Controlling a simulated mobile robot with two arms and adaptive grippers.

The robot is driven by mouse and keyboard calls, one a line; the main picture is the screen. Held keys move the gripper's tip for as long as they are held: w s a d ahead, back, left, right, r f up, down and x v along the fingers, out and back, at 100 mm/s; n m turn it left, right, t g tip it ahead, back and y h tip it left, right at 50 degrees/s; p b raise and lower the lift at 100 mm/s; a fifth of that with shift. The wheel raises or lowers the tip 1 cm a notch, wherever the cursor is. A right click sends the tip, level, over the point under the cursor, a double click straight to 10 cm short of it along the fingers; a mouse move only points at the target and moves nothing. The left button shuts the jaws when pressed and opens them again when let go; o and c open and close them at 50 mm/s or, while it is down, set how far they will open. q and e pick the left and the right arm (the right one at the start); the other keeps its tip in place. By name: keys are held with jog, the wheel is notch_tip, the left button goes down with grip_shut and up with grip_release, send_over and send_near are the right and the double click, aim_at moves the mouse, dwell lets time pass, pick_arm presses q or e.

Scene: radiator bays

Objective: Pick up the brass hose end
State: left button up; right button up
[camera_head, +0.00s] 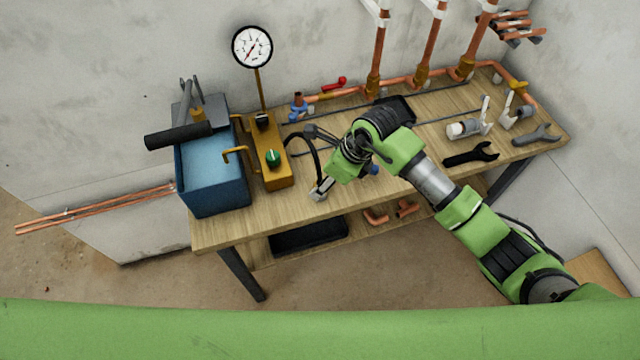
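My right arm reaches in from the lower right over the workbench, and its wrist hides part of the top. Its gripper (319,165) is at the bench's front half, just right of the yellow pump base. A black hose (297,134) curves from the pump towards the gripper's grey finger parts. I cannot make out the brass hose end; it may be hidden at the gripper. Whether the fingers are open or shut on the hose end is unclear. My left gripper is not in view.
A blue tank (212,182) and yellow pump base (270,172) stand left of the gripper. A pressure gauge (252,47) rises behind. Copper pipes (430,52) line the back edge. Wrenches (472,154) lie at the right. The bench top (260,213) is bare along its front-left edge.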

jog(key=shift+p+x, duration=0.35)
jog(key=shift+x, duration=1.45)
jog(key=c, duration=0.9)
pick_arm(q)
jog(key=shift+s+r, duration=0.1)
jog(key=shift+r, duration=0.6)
pick_arm(e)
jog(key=shift+c, duration=0.2)
jog(key=shift+r, duration=0.1)
jog(key=shift+r+b, duration=0.5)
notch_tip(320, 180, up, 2)
jog(key=shift+s+d+r+b, duration=0.1)
jog(key=shift+b, duration=0.5)
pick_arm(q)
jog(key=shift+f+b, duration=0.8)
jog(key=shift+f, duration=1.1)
pick_arm(e)
jog(key=s+d+r, duration=0.3)
jog(key=s+r, duration=1)
jog(key=r, duration=0.1)
jog(key=shift+s+d+r, duration=0.15)
jog(key=shift+s+r, duration=0.05)
jog(key=shift+r, duration=0.15)
